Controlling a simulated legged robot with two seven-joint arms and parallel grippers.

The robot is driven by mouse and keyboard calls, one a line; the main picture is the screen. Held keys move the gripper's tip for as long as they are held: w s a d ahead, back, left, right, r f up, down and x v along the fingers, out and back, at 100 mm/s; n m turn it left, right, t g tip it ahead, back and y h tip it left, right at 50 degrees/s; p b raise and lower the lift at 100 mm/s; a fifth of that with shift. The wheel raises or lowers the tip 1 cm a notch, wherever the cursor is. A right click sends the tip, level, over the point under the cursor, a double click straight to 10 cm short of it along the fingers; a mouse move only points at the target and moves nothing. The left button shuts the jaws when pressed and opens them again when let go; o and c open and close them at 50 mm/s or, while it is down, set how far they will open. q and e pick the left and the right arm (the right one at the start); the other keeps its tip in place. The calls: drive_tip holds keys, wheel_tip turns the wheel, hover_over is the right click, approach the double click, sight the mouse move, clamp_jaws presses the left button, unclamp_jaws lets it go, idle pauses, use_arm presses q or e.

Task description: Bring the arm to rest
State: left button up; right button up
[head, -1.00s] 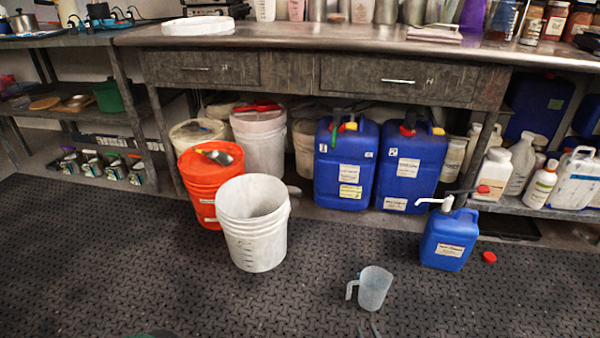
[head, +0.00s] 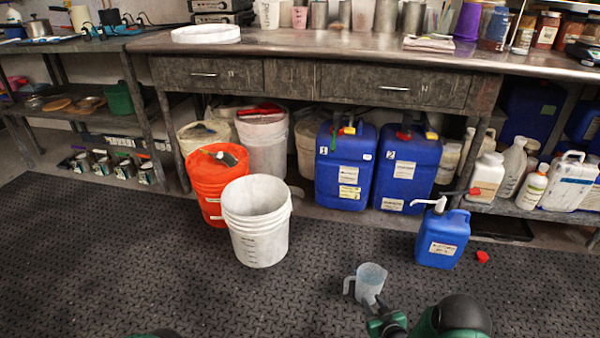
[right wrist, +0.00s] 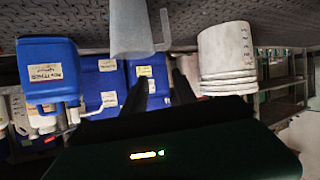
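A translucent measuring jug (head: 371,283) stands upright on the dark floor mat in the head view, handle to the left. My right gripper (head: 372,304) is just in front of it, partly overlapping its lower edge there. In the right wrist view, which is upside down, its two dark fingers (right wrist: 160,90) are apart with nothing between them. The jug (right wrist: 129,28) shows beyond the fingertips; I cannot tell whether they touch it. My left gripper is not in view.
A white bucket (head: 256,222) and an orange bucket (head: 210,184) stand left of the jug. A small blue canister (head: 442,240) with a pump stands to the right, a red cap (head: 483,257) beside it. The workbench (head: 300,47) is behind. The mat at left is clear.

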drive_tip(key=s+a+r+m+g+h+p, duration=0.1)
drive_tip(key=s+r+g+p, duration=0.25)
drive_tip(key=r, duration=0.65)
drive_tip(key=s+r+g+h+p, duration=0.15)
drive_tip(key=s+r, duration=0.35)
drive_tip(key=r, duration=0.6)
drive_tip(key=s+a+r+m+g+p, duration=0.1)
drive_tip(key=s+r+g+p, duration=0.1)
drive_tip(key=s+r, duration=0.35)
drive_tip(key=s+a+r+g+p, duration=0.1)
drive_tip(key=s+r+p, duration=0.1)
drive_tip(key=s, duration=0.6)
drive_tip(key=s+a+r+m+g+p, duration=0.1)
drive_tip(key=s+r+g, duration=0.1)
drive_tip(key=s+r, duration=0.35)
drive_tip(key=w+r+p+v, duration=0.1)
drive_tip(key=w+p+v, duration=0.2)
drive_tip(key=p+v, duration=1.4)
drive_tip(key=w+d+r+p+v, duration=0.1)
drive_tip(key=w+p+v, duration=0.3)
drive_tip(key=p+v, duration=1.4)
drive_tip(key=p, duration=0.3)
